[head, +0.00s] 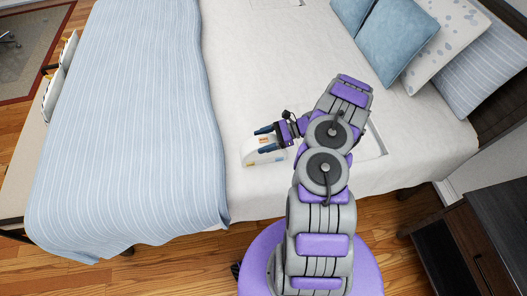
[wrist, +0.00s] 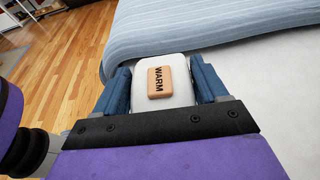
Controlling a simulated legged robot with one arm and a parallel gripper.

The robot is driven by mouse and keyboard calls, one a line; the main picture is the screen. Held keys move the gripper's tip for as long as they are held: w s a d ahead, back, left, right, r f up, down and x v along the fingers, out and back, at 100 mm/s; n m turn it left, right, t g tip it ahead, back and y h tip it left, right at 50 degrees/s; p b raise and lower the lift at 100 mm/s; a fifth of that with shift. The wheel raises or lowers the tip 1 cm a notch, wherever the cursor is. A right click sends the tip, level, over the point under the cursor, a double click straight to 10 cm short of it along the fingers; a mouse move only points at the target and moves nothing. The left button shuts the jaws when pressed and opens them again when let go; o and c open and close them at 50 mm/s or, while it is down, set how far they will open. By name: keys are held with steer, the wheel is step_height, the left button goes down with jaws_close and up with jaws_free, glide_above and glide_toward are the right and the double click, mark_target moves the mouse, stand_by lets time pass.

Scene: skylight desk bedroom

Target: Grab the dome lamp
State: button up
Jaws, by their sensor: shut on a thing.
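The dome lamp (head: 254,158) is a small white rounded piece at the bed's near edge in the head view, partly covered by my gripper (head: 265,140). In the wrist view the lamp (wrist: 178,64) sits between my two blue fingers and shows a wooden label reading "WARM". My gripper (wrist: 162,85) is shut on the lamp, one finger on each side. The lower part of the lamp is hidden in the wrist view. I cannot tell whether it touches the bed or is just above it.
The bed (head: 248,75) has a white sheet and a blue striped blanket (head: 130,130) left of the lamp. Blue and patterned pillows (head: 397,50) lie at the upper right. A dark cabinet (head: 470,240) stands at the lower right. Wooden floor (head: 180,270) shows in front.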

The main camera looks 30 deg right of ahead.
jaws_close()
steer(key=shift+r, duration=0.1)
